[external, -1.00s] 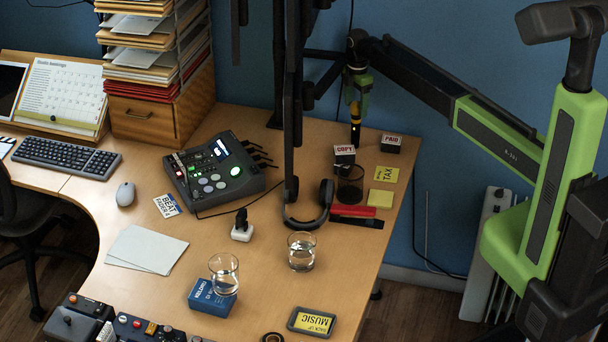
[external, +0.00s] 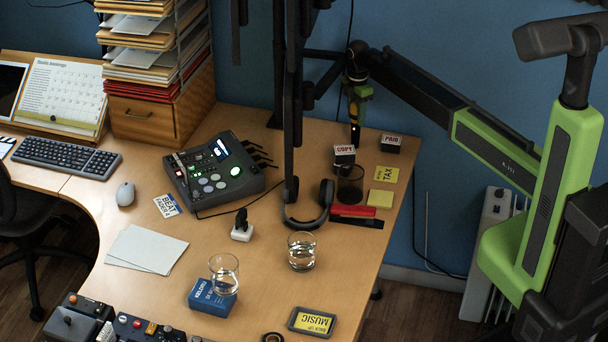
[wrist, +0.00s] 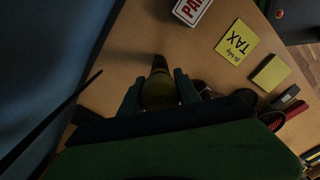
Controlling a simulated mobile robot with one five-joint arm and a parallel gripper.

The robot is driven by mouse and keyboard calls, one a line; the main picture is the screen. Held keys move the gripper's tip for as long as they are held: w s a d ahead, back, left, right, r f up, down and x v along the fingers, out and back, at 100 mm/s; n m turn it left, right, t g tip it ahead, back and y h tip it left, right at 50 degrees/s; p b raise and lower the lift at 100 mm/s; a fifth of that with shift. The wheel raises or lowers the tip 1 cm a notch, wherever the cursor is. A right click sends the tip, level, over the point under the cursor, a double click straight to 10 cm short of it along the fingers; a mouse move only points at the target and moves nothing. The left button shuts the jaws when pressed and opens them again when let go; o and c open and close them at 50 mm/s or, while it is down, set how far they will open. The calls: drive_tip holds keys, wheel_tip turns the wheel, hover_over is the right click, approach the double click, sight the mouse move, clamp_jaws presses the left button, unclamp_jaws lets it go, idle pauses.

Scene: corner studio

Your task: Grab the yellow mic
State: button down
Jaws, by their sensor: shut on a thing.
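My gripper (external: 356,97) hangs at the far edge of the desk, near the blue wall. It is shut on the yellow mic (wrist: 158,93), which shows in the wrist view as a dull yellow rounded body between the two fingers, with a dark narrow end beyond them. In the external view, the mic's dark lower part (external: 355,134) points down below the fingers. The fingers and the wrist hide the rest of it. I cannot tell whether its lower end touches the desk.
COPY (external: 344,151) and PAID (external: 391,141) blocks stand close by. A dark mesh cup (external: 350,186), a yellow TAX note (external: 386,175) and headphones (external: 310,212) are near. A dark vertical stand (external: 293,100) rises left of my gripper. Two glasses stand nearer the front.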

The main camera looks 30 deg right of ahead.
sight(355, 105)
wheel_tip(355, 105, up, 5)
drive_tip(key=p, duration=0.4)
drive_tip(key=shift+f, duration=0.2)
drive_tip(key=s+d+r+p, duration=0.4)
drive_tip(key=d+r+p, duration=0.2)
drive_tip(key=d, duration=0.4)
drive_tip(key=shift+s+d+r+p, duration=0.25)
drive_tip(key=shift+s+d+p, duration=0.15)
drive_tip(key=shift+p, duration=0.1)
drive_tip(key=shift+a, duration=0.1)
